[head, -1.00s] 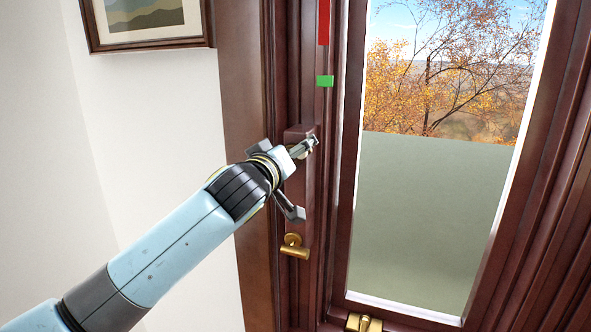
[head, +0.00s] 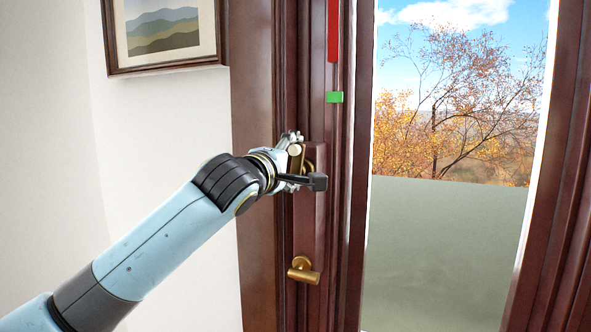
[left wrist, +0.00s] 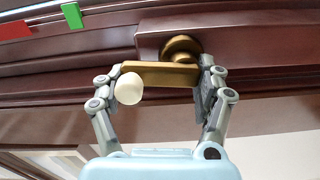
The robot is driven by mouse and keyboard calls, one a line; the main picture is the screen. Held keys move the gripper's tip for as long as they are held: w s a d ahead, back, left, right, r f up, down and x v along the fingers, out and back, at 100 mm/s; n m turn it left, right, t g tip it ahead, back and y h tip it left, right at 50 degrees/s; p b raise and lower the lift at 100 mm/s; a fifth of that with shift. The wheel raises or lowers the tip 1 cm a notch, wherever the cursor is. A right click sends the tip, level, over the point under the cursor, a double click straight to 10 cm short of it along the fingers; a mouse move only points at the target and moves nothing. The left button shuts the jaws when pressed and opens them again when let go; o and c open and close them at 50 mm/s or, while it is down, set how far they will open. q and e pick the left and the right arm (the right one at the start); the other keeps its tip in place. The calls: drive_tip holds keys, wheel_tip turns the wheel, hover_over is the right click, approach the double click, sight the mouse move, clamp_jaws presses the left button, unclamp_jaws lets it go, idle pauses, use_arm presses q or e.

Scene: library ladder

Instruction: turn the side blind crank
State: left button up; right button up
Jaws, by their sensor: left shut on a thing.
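The side blind crank shows best in the left wrist view: a round brass hub (left wrist: 181,48), a flat brass arm (left wrist: 160,75) and a cream knob (left wrist: 129,88). The arm points left from the hub there. My left gripper (left wrist: 162,68) is shut on the crank, one finger beside the knob end and the other by the hub. In the head view my left gripper (head: 302,162) is at the dark wooden box (head: 313,225) on the window frame and hides much of the crank. My right gripper is not in view.
A brass lever handle (head: 303,270) sits below the crank. A red bar (head: 333,30) and a green marker (head: 334,97) are above it on the frame. A grey-green blind (head: 445,255) covers the lower window. A framed picture (head: 165,35) hangs at left.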

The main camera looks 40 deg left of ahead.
use_arm(q)
drive_tip(key=shift+a+n, duration=0.15)
drive_tip(key=shift+n, duration=0.45)
drive_tip(key=shift+b, duration=0.35)
drive_tip(key=o, duration=1.1)
drive_tip(key=shift+a+f, duration=0.1)
drive_tip(key=v, duration=1.2)
